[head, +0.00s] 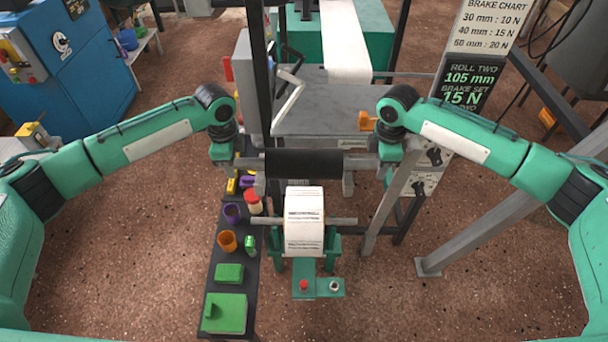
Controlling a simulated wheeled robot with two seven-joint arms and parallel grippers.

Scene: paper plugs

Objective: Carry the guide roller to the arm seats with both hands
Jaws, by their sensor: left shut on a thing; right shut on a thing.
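The guide roller (304,163) is a black cylinder with grey shaft ends, lying level across the middle of the head view. My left gripper (235,160) is shut on its left end and my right gripper (376,160) is shut on its right end. Grey blocks that look like the arm seats show just under the roller's ends, one at the left (260,185) and one at the right (348,184). I cannot tell whether the roller touches them. The fingertips are small and partly hidden by the wrists.
A white printed paper roll (304,235) sits on a shaft in a green stand nearer me. A dark narrow shelf (220,282) at left holds cups and green blocks. A grey plate (330,108) lies behind the roller. Grey posts and a brake chart sign (474,85) stand at right.

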